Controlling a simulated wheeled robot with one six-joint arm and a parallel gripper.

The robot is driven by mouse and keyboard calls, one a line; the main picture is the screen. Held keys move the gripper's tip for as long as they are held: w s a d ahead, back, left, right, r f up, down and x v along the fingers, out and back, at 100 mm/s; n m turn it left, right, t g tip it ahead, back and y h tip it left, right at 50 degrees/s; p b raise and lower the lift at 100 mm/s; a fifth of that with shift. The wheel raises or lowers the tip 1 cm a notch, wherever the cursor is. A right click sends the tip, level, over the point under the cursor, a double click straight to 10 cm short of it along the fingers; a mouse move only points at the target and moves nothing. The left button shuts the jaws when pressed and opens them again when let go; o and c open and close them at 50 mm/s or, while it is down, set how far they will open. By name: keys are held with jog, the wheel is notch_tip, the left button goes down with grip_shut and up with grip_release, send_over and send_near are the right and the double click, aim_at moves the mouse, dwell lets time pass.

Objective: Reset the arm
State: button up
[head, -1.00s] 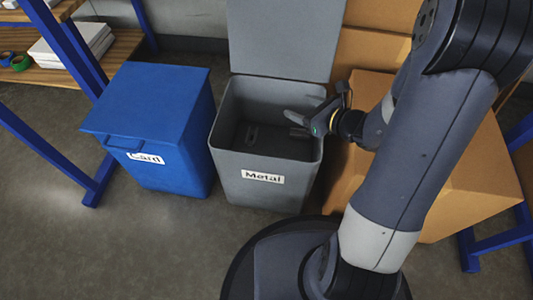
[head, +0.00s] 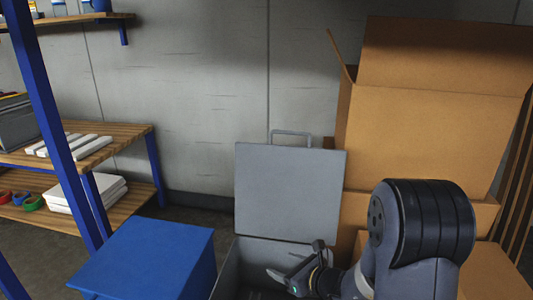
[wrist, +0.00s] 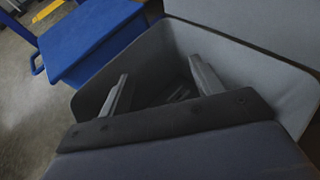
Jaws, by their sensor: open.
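My gripper (head: 296,272) is over the open grey metal bin (head: 229,272), low in the head view. In the wrist view the two fingers of my gripper (wrist: 160,88) stand wide apart with nothing between them. The inside of the grey bin (wrist: 160,45) shows beyond the fingers. A small dark item (wrist: 178,95) lies on the bin floor; I cannot tell what it is. My arm rises at the right of the bin.
A closed blue bin (head: 150,255) stands left of the grey bin. Cardboard boxes (head: 430,120) are stacked at the right, close to my arm. A wooden shelf (head: 110,140) with blue posts (head: 55,110) is at the left. The grey wall (head: 200,90) is behind.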

jog(key=shift+w+a+r+p, duration=0.15)
jog(key=shift+r+p, duration=0.5)
jog(key=shift+r, duration=0.2)
jog(key=shift+w+a+r+p, duration=0.15)
jog(key=shift+w+r+p, duration=0.05)
jog(key=shift+r+p, duration=0.6)
jog(key=shift+w+a+r+p, duration=0.15)
jog(key=shift+r+p, duration=0.4)
jog(key=shift+r, duration=0.35)
